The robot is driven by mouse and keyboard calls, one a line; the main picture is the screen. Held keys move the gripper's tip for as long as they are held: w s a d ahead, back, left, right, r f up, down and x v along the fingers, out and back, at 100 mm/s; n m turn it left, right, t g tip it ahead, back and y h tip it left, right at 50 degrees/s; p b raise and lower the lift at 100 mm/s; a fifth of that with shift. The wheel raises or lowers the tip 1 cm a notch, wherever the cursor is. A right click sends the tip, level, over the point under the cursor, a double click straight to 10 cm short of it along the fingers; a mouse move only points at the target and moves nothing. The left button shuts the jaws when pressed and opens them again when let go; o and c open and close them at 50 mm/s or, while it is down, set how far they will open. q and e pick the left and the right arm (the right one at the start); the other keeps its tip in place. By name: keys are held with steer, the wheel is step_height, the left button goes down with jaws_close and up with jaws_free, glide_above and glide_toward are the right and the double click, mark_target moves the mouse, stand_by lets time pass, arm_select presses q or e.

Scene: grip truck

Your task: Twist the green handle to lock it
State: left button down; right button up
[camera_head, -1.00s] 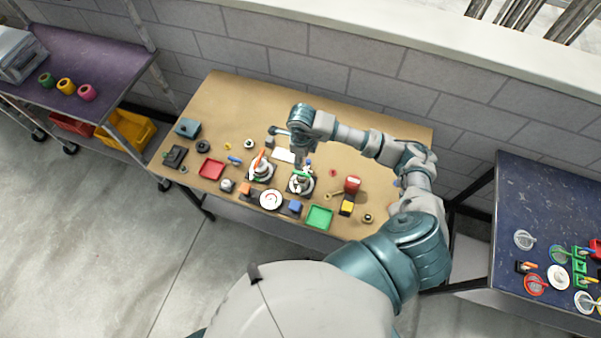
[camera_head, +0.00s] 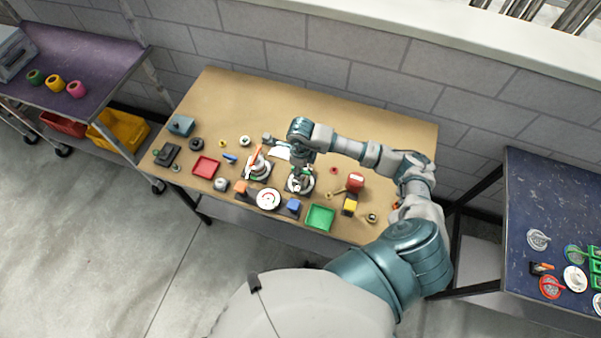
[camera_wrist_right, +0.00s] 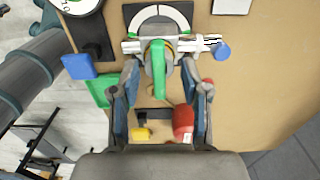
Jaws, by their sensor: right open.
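The green handle (camera_wrist_right: 158,70) shows in the right wrist view as an upright green bar on a round grey and white dial base (camera_wrist_right: 158,14). My right gripper (camera_wrist_right: 160,72) is open, with one finger on each side of the handle. I cannot tell whether either finger touches it. In the head view my right gripper (camera_head: 302,172) is over the dial base (camera_head: 300,187) and hides most of the handle. My left gripper is not in view.
A similar dial with an orange handle (camera_head: 254,156) stands just left. A green tray (camera_head: 320,217), a red tray (camera_head: 205,167), a blue block (camera_wrist_right: 79,66) and a red object (camera_wrist_right: 183,122) are on the brown table (camera_head: 375,125). The table's back is mostly clear.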

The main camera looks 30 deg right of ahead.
jaws_close()
